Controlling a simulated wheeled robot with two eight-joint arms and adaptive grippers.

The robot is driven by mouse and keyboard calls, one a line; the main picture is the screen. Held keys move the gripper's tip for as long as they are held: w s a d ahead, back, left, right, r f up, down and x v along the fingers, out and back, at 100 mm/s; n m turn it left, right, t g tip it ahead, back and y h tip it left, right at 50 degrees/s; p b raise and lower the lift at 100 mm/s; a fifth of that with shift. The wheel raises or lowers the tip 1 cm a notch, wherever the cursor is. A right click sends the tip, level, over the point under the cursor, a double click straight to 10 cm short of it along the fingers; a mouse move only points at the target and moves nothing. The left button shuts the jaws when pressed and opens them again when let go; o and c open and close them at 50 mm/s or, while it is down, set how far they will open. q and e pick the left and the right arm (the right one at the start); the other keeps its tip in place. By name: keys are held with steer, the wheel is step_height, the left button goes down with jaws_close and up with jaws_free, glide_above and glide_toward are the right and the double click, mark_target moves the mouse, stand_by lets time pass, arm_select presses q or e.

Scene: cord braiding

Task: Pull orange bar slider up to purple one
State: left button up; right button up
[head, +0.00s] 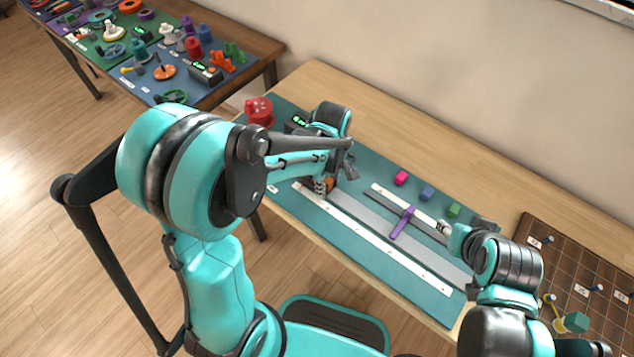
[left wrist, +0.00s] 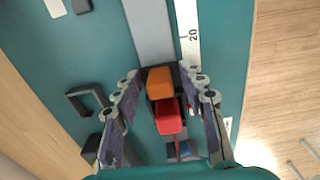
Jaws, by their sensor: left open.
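The orange slider (left wrist: 159,82) sits on a grey track (left wrist: 152,30) in the left wrist view, with a red block (left wrist: 168,117) just behind it. My left gripper (left wrist: 163,90) is open, with one finger on each side of the orange slider and no clear contact. In the head view, my left gripper (head: 322,186) is low over the track's left end and partly hides the orange slider (head: 331,183). The purple slider (head: 403,223) lies across the track farther right. My right gripper (head: 446,229) is near the purple slider's right side; its fingers are too small to judge.
A white ruler strip (head: 370,240) runs along the front of the teal mat. A red knob (head: 259,111) is at the left end. A brown pegboard (head: 560,265) is at right.

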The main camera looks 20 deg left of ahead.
mark_target(389, 230)
arm_select(q)
jaws_close()
steer(key=s+d, duration=0.2)
steer(key=d, duration=0.4)
steer(key=s+d, duration=0.2)
steer(key=d, duration=0.4)
steer(key=s+d, duration=0.3)
steer(key=d, duration=0.4)
jaws_free()
steer(key=shift+r, duration=0.15)
step_height(389, 230, up, 7)
steer(key=p, duration=0.5)
